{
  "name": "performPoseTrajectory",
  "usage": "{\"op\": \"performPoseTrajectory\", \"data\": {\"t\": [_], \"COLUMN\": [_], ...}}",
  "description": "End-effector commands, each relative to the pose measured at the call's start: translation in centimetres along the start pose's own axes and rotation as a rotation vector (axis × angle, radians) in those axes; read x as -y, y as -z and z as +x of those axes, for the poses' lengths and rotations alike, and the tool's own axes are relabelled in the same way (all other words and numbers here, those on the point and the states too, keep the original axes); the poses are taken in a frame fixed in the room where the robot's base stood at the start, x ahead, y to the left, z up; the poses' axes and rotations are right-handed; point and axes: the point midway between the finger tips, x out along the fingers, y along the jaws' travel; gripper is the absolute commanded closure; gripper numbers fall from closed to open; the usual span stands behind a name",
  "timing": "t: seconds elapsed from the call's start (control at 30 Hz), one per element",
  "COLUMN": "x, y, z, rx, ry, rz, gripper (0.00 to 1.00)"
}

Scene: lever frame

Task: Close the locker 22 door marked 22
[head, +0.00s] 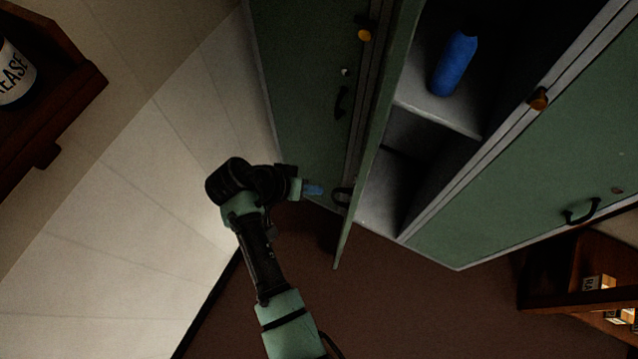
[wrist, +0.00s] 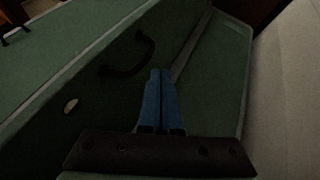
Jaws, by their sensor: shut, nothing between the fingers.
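The green locker door (head: 375,140) stands open in the head view, seen almost edge-on. I cannot read a number 22 on it. A dark loop handle (head: 341,197) sticks out from its left, outer face. My gripper (head: 322,190) is just left of this handle, on the outer side of the door; whether it touches cannot be told. In the wrist view, my gripper's blue fingers (wrist: 160,72) are shut together and empty, in front of a dark green panel with a black handle (wrist: 130,55) to their upper left and a pale oval plate (wrist: 71,105).
Inside the open compartment a blue bottle (head: 455,62) stands on a shelf (head: 437,112). A shut green door (head: 300,60) is at left, another (head: 540,180) at right. Wooden shelving stands at upper left (head: 75,85) and lower right (head: 560,290). The brown floor (head: 390,310) below is clear.

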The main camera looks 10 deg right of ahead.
Motion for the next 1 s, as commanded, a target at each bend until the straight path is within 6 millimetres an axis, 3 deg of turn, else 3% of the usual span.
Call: {"op": "performPoseTrajectory", "data": {"t": [0.2, 0.67, 1.0], "x": [-1.3, -1.6, -5.1], "y": [0.0, -0.1, -1.3], "z": [0.7, 0.8, 1.5], "rx": [0.0, -0.003, -0.055], "ry": [0.001, 0.004, 0.056], "rz": [0.0, -0.008, -0.115], "gripper": [1.0, 1.0, 1.0]}}
